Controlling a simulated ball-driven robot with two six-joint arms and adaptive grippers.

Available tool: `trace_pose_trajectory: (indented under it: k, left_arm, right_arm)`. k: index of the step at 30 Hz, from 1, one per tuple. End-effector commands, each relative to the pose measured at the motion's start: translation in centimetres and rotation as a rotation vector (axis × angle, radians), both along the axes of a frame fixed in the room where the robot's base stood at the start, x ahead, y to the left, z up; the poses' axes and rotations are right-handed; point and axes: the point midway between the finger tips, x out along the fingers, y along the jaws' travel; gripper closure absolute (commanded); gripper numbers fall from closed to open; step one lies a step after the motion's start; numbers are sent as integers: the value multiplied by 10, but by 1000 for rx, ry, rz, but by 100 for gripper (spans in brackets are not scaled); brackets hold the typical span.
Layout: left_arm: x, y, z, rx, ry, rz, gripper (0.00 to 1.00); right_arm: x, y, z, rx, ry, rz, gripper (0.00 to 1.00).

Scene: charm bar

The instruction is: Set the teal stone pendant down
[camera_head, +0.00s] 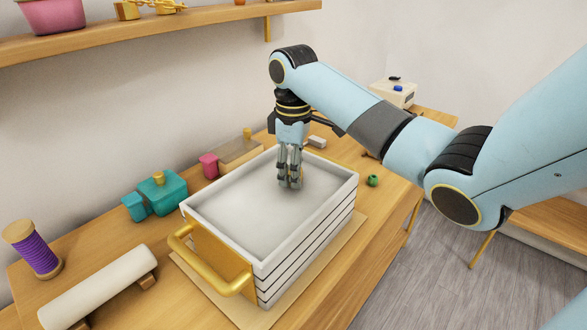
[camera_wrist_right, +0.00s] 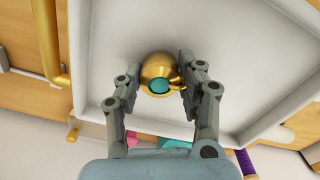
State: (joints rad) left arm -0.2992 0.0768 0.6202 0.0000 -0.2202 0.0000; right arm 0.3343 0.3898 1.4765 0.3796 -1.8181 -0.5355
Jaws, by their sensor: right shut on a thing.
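My right gripper (camera_head: 289,184) is over the white inside of the tray (camera_head: 222,215), pointing down. In the right wrist view, my right gripper (camera_wrist_right: 154,76) is shut on the teal stone pendant (camera_wrist_right: 158,68), a round gold body with a teal stone facing the camera. The pale tray floor shows behind the pendant. In the head view the fingers hide the pendant. I cannot tell whether it touches the tray floor. My left gripper is not in view.
The tray has raised white walls with dark stripes and a gold handle (camera_head: 214,271). Beside it stand a teal box (camera_head: 163,193), a pink block (camera_head: 209,164), a purple spool (camera_head: 36,251), a white roll (camera_head: 98,288) and a small green thing (camera_head: 373,180). A shelf (camera_head: 170,31) hangs above.

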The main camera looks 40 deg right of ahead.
Motion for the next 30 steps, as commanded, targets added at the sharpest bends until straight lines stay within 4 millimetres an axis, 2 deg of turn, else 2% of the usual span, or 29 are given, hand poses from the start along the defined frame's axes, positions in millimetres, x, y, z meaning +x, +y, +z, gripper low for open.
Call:
trace_pose_trajectory:
  k: [11, 12, 17, 26, 30]
  left_arm:
    - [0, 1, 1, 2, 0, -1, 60]
    - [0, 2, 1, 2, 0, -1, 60]
    - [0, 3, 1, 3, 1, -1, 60]
    - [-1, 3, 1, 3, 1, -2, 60]
    - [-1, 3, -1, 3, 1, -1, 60]
  right_arm:
    - [0, 0, -5, 0, -1, 0, 95]
    - [0, 0, -6, 0, -1, 0, 61]
    - [0, 0, -6, 0, -1, 0, 40]
    - [0, 0, -4, -1, -3, 0, 39]
    - [1, -1, 10, -1, -5, 0, 39]
